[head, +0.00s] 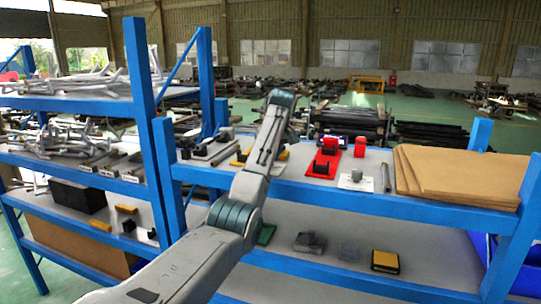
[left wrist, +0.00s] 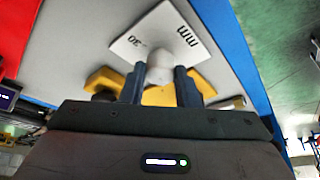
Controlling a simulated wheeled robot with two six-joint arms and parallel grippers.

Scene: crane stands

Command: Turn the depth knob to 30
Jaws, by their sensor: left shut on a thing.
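In the left wrist view a white plate (left wrist: 190,38) carries the printed marks "30" and "mm". A pale, rounded knob (left wrist: 159,68) stands on this plate. My left gripper (left wrist: 160,88) is shut on the knob, one dark finger on each side of it. I cannot make out a pointer on the knob, so its setting cannot be read. In the head view my left arm reaches up over the shelf and hides the gripper and the held knob. My right gripper is not in view.
A yellow part (left wrist: 108,78) lies beside the plate. The blue shelf rail (left wrist: 243,50) runs close by on the right. On the shelf are a red fixture (head: 322,168), another white plate with a knob (head: 354,183), a metal rod (head: 385,178) and brown boards (head: 455,175).

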